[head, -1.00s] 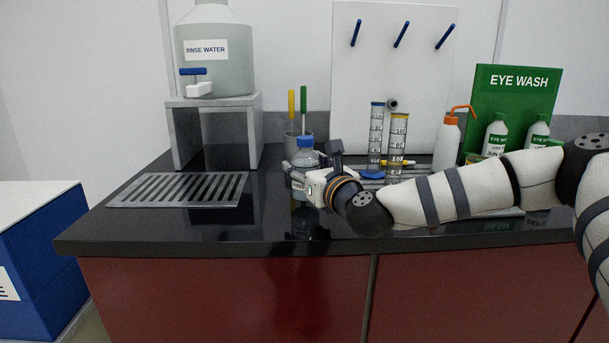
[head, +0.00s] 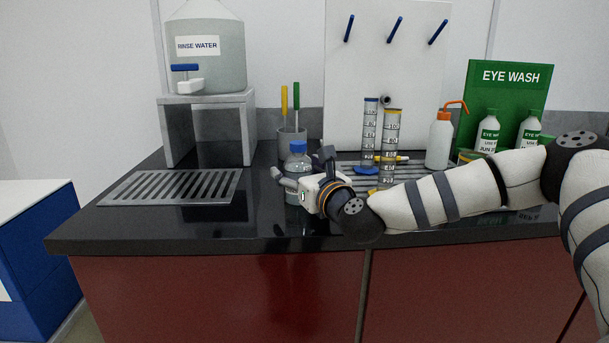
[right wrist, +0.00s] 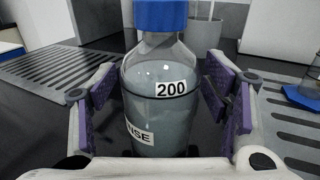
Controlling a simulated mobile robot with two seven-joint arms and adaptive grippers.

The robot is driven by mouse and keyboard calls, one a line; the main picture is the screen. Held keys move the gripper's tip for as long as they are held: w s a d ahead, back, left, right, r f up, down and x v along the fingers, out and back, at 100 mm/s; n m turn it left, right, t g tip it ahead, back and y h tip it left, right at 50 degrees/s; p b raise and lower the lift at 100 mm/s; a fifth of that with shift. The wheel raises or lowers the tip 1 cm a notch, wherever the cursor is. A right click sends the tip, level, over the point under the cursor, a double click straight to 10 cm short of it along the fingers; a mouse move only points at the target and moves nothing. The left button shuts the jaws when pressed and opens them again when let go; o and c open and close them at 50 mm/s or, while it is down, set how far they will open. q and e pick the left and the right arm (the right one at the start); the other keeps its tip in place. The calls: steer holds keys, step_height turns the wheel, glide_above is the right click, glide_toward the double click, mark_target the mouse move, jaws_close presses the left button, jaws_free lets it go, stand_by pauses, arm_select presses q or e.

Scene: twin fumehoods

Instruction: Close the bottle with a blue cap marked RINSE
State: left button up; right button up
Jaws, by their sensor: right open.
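The clear bottle (head: 298,163) with a blue cap (head: 298,146) stands upright on the black counter. In the right wrist view the bottle (right wrist: 158,75) shows labels "200" and, partly turned away, "NSE". Its blue cap (right wrist: 160,14) sits on the neck and is cut off by the top edge; how tight it is cannot be told. My right gripper (head: 303,172) is open around the bottle's body, below the cap. In the right wrist view the purple-padded fingers (right wrist: 165,95) stand on both sides, with gaps to the glass. My left gripper is not in view.
A cup with yellow and green-handled tools (head: 292,145) stands just behind the bottle. Measuring cylinders (head: 370,135) and an orange-topped wash bottle (head: 439,142) stand to the right. A drain grate (head: 170,187) and a rinse water tank (head: 206,65) on a stand are to the left.

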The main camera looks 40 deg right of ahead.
steer(key=s, duration=0.4)
steer(key=s+a+p, duration=0.1)
steer(key=s, duration=0.3)
steer(key=s+a, duration=0.1)
steer(key=s, duration=0.3)
steer(key=shift+r, duration=0.2)
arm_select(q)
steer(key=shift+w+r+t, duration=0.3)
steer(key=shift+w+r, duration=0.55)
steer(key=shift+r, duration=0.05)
